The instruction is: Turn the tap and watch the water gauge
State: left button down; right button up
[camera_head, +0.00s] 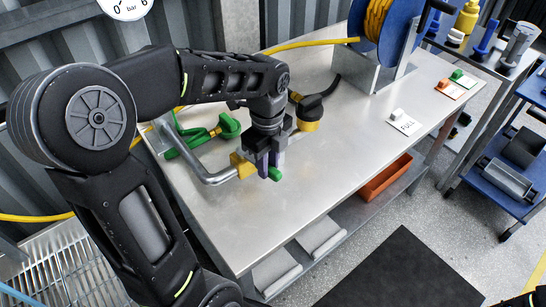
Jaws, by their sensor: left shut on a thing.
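My left gripper (266,172) points down over the left half of the metal bench. It is shut on the tap's lever, whose green end (276,174) sticks out beside the fingers. The rest of the lever is hidden by the fingers. A bent grey pipe (212,178) runs to a yellow fitting (243,166) next to the fingers. The white round water gauge (124,6), marked "bar", is at the top left. It is cut off by the frame edge, and I cannot read its needle. My right gripper is not in view.
A green hose piece (228,126) and a black-and-yellow fitting (309,113) lie near the gripper. A blue reel (364,50) with yellow hose stands at the back of the bench (330,190). A small white sign (404,123) stands right. The bench's front middle is clear.

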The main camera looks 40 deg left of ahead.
pick_arm(q)
jog(key=shift+s+a+m, duration=0.2)
jog(key=shift+s+m, duration=0.6)
jog(key=shift+m, duration=0.4)
jog(key=c, duration=1.2)
grip_release()
notch_tip(320, 180, up, 8)
jog(key=shift+b, duration=0.3)
jog(key=shift+f, duration=0.1)
